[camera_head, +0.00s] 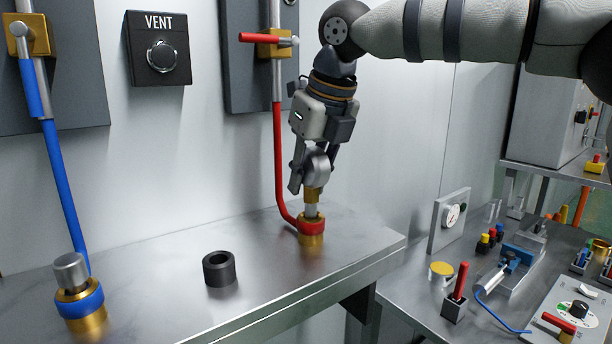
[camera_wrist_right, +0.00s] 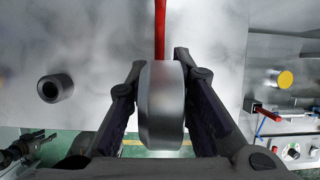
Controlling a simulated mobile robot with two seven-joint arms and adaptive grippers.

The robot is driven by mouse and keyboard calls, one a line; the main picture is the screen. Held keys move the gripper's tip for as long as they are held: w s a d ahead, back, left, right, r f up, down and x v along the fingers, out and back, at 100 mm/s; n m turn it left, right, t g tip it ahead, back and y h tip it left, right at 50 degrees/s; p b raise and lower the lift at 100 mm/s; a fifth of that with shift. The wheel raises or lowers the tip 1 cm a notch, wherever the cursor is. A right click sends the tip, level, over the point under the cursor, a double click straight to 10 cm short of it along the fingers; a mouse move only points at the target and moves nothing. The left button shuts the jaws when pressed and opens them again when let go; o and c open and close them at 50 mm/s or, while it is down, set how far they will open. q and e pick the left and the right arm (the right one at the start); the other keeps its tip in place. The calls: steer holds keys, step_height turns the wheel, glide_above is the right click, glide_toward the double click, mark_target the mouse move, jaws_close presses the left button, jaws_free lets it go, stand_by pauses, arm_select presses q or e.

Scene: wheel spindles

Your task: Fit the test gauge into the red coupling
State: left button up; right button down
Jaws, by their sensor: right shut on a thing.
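The test gauge (camera_head: 317,165) has a round grey metal head and a brass and silver stem below it. My right gripper (camera_head: 314,172) is shut on its head and holds it upright. In the right wrist view the gauge head (camera_wrist_right: 162,105) fills the space between the fingers of my right gripper (camera_wrist_right: 160,90). The red coupling (camera_head: 311,226) is a brass fitting with a red collar on the shelf, joined to the red hose. The stem's lower end is at the coupling's top; how deep it sits I cannot tell. The head hides the coupling in the wrist view.
A black ring (camera_head: 219,268) stands on the metal shelf (camera_head: 170,290) left of the coupling. A blue-collared coupling (camera_head: 80,305) with a grey cap stands at the far left. The red hose (camera_head: 279,165) runs up the wall beside my right gripper. A lower bench at right is crowded.

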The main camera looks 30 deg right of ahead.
steer(key=shift+f, duration=0.1)
steer(key=c, duration=1.4)
jaws_free()
steer(key=v, duration=1.2)
